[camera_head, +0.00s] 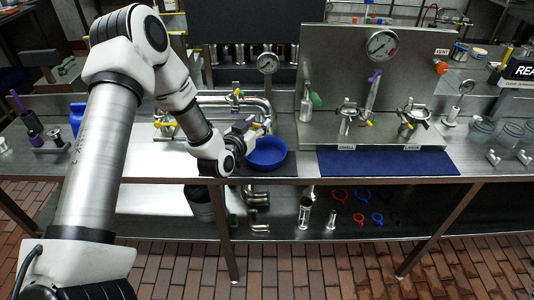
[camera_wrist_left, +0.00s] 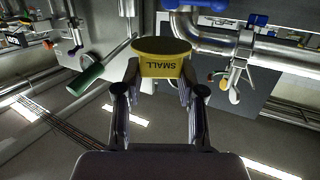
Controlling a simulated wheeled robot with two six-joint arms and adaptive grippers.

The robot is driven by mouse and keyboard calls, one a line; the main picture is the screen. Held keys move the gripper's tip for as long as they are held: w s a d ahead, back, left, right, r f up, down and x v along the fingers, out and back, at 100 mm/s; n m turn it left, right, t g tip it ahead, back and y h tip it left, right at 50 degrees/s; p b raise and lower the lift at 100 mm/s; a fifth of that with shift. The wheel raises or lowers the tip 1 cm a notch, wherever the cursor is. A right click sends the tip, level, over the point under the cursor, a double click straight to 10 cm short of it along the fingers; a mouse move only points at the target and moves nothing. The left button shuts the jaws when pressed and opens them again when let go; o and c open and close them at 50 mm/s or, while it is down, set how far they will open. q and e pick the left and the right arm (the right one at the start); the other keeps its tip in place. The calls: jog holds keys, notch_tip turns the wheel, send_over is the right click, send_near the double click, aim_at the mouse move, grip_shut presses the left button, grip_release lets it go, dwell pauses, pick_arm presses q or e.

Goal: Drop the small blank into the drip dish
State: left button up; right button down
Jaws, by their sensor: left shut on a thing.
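The small blank (camera_wrist_left: 161,62) is a short yellow disc-like piece with a dark face and the word SMALL, which reads upside down in the left wrist view. My left gripper (camera_wrist_left: 160,80) is shut on it, with one finger on each side. In the head view my left gripper (camera_head: 258,127) is at the upper left rim of the drip dish, apparently above it, and little of the blank shows. The drip dish (camera_head: 267,158) is a round blue bowl near the bench's front edge. I cannot make it out surely in the left wrist view. My right gripper is not in view.
Steel pipes (camera_head: 228,101) with valves run behind the dish. To its right stands a steel panel (camera_head: 335,60) with a gauge (camera_head: 382,45) and two clamped fittings marked SMALL and LARGE. A blue mat (camera_head: 388,163) lies clear in front of it.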

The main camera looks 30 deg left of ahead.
pick_arm(q)
jog(key=b, duration=0.4)
send_over(259, 157)
notch_tip(259, 157, down, 6)
jog(key=shift+r, duration=0.1)
jog(key=o, duration=0.9)
jog(key=s, duration=0.4)
jog(key=s+r, duration=0.1)
jog(key=s, duration=0.3)
jog(key=s+d, duration=0.1)
jog(key=s, duration=0.2)
jog(key=shift+s+d+r, duration=0.1)
jog(key=shift+s+r, duration=0.3)
jog(key=shift+f, duration=0.1)
